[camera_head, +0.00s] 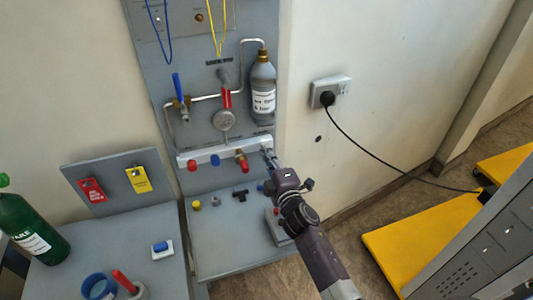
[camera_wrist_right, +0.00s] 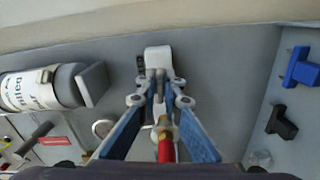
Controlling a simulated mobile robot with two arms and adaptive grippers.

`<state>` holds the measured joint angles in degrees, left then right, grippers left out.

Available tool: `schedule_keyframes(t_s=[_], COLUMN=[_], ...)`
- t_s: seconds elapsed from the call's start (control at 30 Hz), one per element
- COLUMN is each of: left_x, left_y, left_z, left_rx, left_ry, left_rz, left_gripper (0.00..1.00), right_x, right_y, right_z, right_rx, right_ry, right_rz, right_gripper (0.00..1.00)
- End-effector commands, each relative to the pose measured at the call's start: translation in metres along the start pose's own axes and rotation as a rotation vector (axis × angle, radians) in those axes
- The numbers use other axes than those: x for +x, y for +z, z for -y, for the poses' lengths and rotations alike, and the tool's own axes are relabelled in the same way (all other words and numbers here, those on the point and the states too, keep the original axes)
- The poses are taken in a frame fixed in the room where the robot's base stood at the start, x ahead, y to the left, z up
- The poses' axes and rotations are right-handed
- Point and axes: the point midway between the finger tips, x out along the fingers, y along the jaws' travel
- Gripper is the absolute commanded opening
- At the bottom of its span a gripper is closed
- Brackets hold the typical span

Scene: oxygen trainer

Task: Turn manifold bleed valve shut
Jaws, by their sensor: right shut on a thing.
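The white manifold bar (camera_head: 215,152) runs across the lower part of the grey panel, with red and blue fittings and a brass valve with a red handle (camera_head: 241,163) on its front. My right gripper (camera_head: 268,157) is at the bar's right end. In the right wrist view my right gripper (camera_wrist_right: 159,98) is shut on a small grey handle (camera_wrist_right: 158,80) in front of the white manifold end (camera_wrist_right: 158,55); I take this handle for the bleed valve. The fingers hide part of it, and its exact angle is unclear. The brass valve's red handle (camera_wrist_right: 166,148) shows between the fingers. My left gripper is out of view.
A grey bottle (camera_head: 263,85) hangs above the manifold's right end. A blue-handled valve (camera_head: 180,90) and a gauge (camera_head: 224,120) sit on the panel. Small fittings (camera_head: 240,194) lie on the shelf below. A black cable (camera_head: 385,160) hangs from the wall socket at right.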

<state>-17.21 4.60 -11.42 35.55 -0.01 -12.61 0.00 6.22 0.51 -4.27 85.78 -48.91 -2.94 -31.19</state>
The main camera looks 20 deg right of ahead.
Motion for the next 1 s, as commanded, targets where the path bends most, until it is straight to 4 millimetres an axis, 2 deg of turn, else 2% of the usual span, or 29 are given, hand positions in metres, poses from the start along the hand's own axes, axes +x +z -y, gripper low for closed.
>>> schedule_keyframes(t_s=[1.0], left_x=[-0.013], left_y=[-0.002], left_z=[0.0], left_rx=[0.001], left_ry=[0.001], left_rz=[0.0], left_gripper=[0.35], right_x=[-0.001], right_y=[0.0], right_z=[0.002], right_rx=[0.966], right_ry=[-0.003], right_rz=[0.004], right_gripper=[0.0])
